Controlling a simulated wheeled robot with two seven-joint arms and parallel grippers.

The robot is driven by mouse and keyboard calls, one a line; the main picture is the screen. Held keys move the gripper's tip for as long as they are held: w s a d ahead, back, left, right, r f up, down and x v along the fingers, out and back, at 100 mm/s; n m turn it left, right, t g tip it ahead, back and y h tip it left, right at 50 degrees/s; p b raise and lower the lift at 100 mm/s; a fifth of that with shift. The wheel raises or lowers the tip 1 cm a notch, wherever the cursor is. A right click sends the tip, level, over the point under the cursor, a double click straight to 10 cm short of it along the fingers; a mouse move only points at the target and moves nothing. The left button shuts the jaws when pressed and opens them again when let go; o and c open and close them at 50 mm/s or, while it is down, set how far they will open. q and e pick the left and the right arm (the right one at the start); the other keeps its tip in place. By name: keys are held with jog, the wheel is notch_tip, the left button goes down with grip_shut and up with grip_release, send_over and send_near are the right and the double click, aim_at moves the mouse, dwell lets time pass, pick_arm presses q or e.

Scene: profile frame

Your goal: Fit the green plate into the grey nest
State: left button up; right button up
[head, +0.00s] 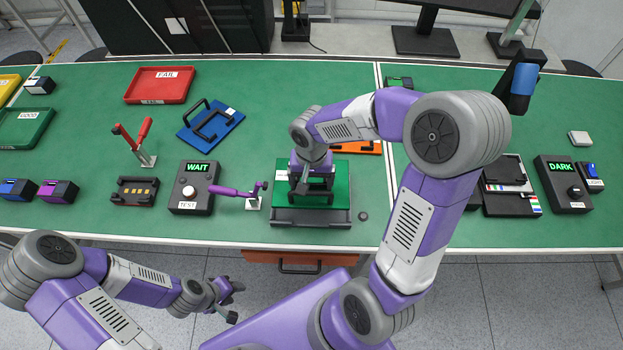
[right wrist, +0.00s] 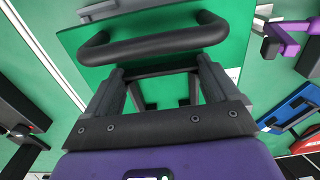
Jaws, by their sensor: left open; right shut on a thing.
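The green plate (head: 342,188) has a black bar handle (right wrist: 150,45), which shows in the right wrist view. My right gripper (head: 312,190) is over the plate and shut on the handle; its fingers (right wrist: 165,78) meet the bar in the right wrist view. The grey nest (head: 312,217) lies under the plate, its near edge showing in front of it. The plate covers most of the nest, so I cannot tell whether it is seated or held just above. My left gripper (head: 228,300) is open and empty, off the bench's front edge.
A purple-handled toggle clamp (head: 240,192) stands just left of the nest, with a WAIT test box (head: 195,188) beyond it. A small dark knob (head: 363,216) is at the nest's right. A blue plate (head: 210,126) and red FAIL tray (head: 160,85) lie further back.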

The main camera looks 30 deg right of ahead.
aim_at(311, 186)
jog(key=shift+f+b, duration=2.5)
jog(key=shift+f, duration=0.3)
jog(key=shift+b, duration=0.3)
jog(key=shift+f+b, duration=1.1)
jog(key=shift+f, duration=0.05)
jog(key=o, duration=1.6)
jog(key=shift+c, duration=0.2)
notch_tip(311, 186, up, 8)
jog(key=shift+f+p, duration=0.15)
jog(key=shift+p, duration=0.9)
